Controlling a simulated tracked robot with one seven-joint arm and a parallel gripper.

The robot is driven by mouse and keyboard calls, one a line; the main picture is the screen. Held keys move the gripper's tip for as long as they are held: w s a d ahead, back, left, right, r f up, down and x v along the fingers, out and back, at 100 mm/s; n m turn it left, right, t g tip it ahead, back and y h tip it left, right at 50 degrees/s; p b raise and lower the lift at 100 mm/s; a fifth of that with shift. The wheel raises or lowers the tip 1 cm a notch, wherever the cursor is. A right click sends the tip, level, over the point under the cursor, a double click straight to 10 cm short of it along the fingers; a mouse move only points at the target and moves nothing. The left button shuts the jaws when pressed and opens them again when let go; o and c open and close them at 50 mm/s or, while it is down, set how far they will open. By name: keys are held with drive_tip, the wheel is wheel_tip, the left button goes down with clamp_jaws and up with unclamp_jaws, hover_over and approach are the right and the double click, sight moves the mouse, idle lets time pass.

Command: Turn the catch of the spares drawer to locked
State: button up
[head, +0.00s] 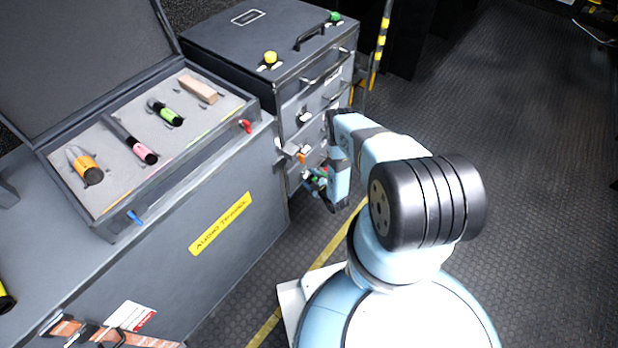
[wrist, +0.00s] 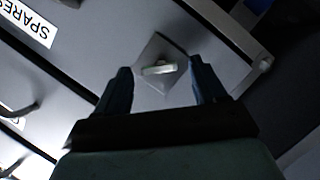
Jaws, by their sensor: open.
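The spares drawer (wrist: 95,50) shows in the wrist view as a grey front with a white label reading SPARES (wrist: 27,24) at upper left. Its catch (wrist: 160,69) is a small pale bar on a grey diamond-shaped plate, lying nearly level in this tilted picture. My gripper (wrist: 161,78) is open, with one dark finger on each side of the catch. Whether either finger touches it, I cannot tell. In the head view my arm reaches to the front of the grey drawer cabinet (head: 225,58), and my wrist hides part of that front.
An open case (head: 222,131) with foam holding several coloured items stands on a grey chest at left. Small coloured things (head: 317,182) lie low at the cabinet front. A yellow-striped post (head: 381,45) stands behind. The dark floor at right is clear.

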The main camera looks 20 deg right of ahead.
drive_tip(key=shift+x, duration=0.75)
drive_tip(key=c, duration=1.1)
